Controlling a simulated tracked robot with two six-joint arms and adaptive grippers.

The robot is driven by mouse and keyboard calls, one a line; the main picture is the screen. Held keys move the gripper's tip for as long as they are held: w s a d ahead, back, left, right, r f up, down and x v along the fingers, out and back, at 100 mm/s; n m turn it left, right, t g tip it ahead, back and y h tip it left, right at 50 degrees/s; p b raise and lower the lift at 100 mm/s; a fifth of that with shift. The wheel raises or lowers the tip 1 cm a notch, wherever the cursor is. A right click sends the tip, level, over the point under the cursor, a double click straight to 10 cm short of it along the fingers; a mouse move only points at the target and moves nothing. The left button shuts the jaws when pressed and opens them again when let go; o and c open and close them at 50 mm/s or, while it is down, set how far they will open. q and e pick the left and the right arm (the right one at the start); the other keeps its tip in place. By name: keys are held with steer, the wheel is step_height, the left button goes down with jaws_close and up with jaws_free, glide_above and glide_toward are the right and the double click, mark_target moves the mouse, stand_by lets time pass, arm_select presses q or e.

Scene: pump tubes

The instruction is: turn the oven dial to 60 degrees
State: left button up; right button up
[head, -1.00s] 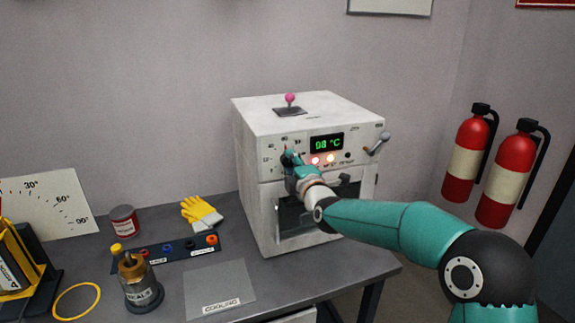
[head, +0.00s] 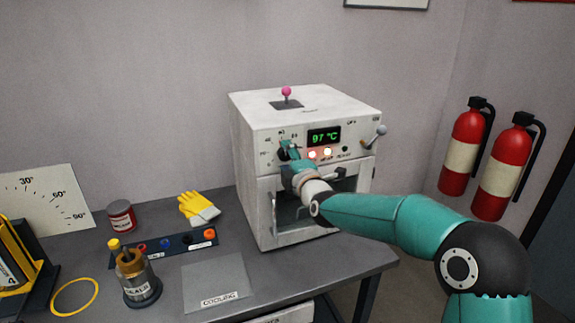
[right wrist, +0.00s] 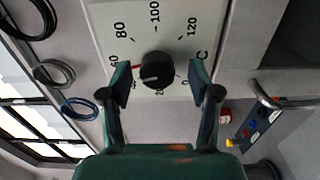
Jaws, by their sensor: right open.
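The oven dial (right wrist: 157,70) is a black round knob on a white scale plate in the right wrist view. Its white line points left and slightly down, near the 40 side of the scale. A red mark lies beside the knob near the partly covered 60. My right gripper (right wrist: 162,88) is open, with one finger on each side of the knob's lower part; I cannot tell whether they touch it. In the head view my right gripper (head: 288,150) is at the dial on the white oven's (head: 250,165) front and partly hides it. My left gripper is not in view.
The oven's green display (head: 324,137) reads about 97 °C. A lever (head: 376,136) is at the panel's right, and a pink-tipped stick (head: 286,92) stands on top. Yellow gloves (head: 197,207), a tool rack (head: 165,248) and a cooling mat (head: 212,278) lie left of the oven.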

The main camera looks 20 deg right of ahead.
steer(key=s, duration=1.2)
steer(key=shift+d, duration=0.2)
